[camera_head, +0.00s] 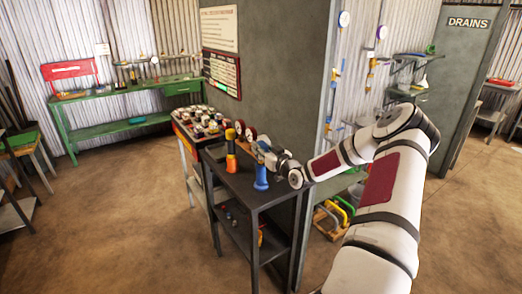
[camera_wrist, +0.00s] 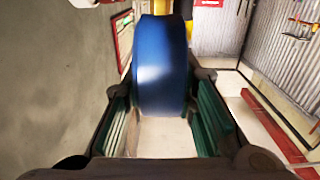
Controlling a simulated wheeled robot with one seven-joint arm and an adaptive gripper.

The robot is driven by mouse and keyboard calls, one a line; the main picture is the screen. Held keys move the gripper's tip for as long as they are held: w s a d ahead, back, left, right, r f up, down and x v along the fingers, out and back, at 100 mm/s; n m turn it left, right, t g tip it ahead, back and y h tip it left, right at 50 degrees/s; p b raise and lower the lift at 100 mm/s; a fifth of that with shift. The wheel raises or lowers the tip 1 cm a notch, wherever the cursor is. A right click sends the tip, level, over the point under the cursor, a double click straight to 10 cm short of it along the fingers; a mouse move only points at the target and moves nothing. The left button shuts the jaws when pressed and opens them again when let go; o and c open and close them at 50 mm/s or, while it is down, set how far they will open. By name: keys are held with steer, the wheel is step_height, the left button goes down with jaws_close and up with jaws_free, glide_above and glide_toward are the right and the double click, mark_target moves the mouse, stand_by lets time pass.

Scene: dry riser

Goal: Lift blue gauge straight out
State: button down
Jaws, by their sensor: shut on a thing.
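The blue gauge (camera_wrist: 162,65) fills the space between my fingers in the wrist view, a smooth, rounded blue body. My gripper (camera_head: 264,152) is shut on it, with a green-padded finger on each side. In the head view a blue upright body (camera_head: 261,178) shows just below my gripper, at the near right part of the dark stand (camera_head: 240,188). My gripper hides what is above it. I cannot tell whether the blue gauge is clear of its seat.
An orange upright piece (camera_head: 231,163) with a yellow and black top stands left of my gripper. Red-rimmed dials (camera_head: 250,134) sit behind. A tray of several gauges (camera_head: 200,122) lies beyond. A grey wall (camera_head: 268,70) rises close behind the stand.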

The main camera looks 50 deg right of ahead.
mark_target(262, 143)
steer(key=shift+r, duration=0.8)
steer(key=shift+s+a+r, duration=0.1)
steer(key=shift+s+r, duration=0.25)
steer(key=shift+r, duration=0.45)
steer(key=s+a+r, duration=0.1)
steer(key=s+a, duration=0.2)
steer(key=s, duration=0.4)
steer(key=s+a+r, duration=0.1)
steer(key=s+a, duration=0.2)
steer(key=s, duration=0.4)
steer(key=shift+a, duration=0.2)
steer(key=shift+r+p, duration=0.8)
steer(key=shift+r, duration=0.25)
steer(key=s+a+p, duration=0.5)
steer(key=s, duration=0.2)
steer(key=shift+s+r, duration=0.2)
